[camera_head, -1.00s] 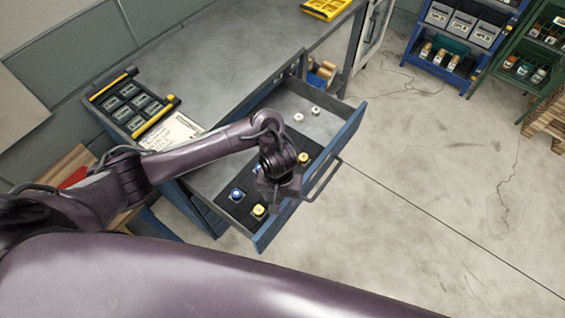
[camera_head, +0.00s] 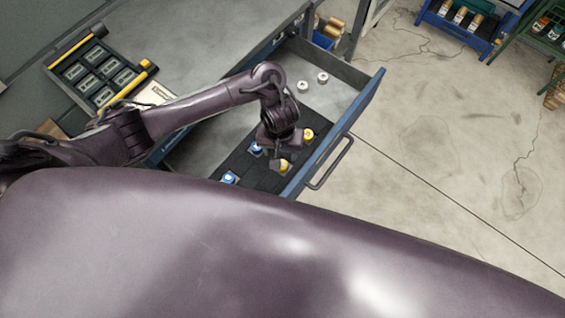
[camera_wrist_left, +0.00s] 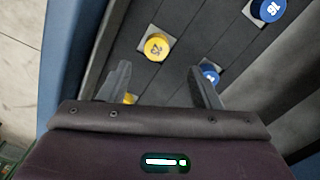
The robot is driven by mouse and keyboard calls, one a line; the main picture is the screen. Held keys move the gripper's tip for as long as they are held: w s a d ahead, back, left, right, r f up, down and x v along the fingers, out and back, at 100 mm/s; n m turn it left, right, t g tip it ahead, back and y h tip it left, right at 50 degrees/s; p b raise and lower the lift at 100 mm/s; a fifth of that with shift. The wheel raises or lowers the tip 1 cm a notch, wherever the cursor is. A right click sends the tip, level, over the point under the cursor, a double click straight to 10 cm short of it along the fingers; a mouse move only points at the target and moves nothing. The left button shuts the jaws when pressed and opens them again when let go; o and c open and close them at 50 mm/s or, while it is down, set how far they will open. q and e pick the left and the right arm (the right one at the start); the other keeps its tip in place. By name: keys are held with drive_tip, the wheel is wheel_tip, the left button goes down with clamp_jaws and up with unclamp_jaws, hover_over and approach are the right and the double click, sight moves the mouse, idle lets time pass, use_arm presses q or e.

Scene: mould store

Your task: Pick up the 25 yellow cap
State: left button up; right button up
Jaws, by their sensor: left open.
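The yellow cap marked what looks like 25 (camera_wrist_left: 155,47) sits on a pale square in the drawer's dark insert. It shows just beyond and between my open fingertips in the left wrist view. In the head view this yellow cap (camera_head: 283,167) is partly hidden by my left gripper (camera_head: 276,157), which is above the drawer pointing down. My left gripper (camera_wrist_left: 157,75) is open and holds nothing. A second yellow cap (camera_head: 308,134) sits farther along the drawer front; only a sliver of it (camera_wrist_left: 130,98) shows by a finger in the wrist view. My right gripper is not in view.
Two blue caps (camera_head: 256,149) (camera_head: 230,178) sit in the insert beside the yellow ones. Two whitish round pieces (camera_head: 303,86) (camera_head: 322,77) lie deeper in the drawer. The open drawer's blue front (camera_head: 335,130) and handle (camera_head: 331,163) stand close to my gripper.

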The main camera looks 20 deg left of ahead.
use_arm(q)
wheel_tip(320, 180, down, 2)
drive_tip(key=shift+s+f+b, duration=0.1)
drive_tip(key=shift+s+b, duration=0.05)
drive_tip(key=shift+b, duration=0.5)
drive_tip(key=shift+d+f, duration=0.1)
drive_tip(key=shift+f, duration=0.2)
wheel_tip(320, 180, down, 4)
drive_tip(key=shift+d+f+b, duration=0.15)
drive_tip(key=shift+f+b, duration=0.05)
drive_tip(key=shift+b, duration=0.55)
drive_tip(key=c, duration=1)
drive_tip(key=shift+c, duration=0.2)
drive_tip(key=shift+r, duration=0.15)
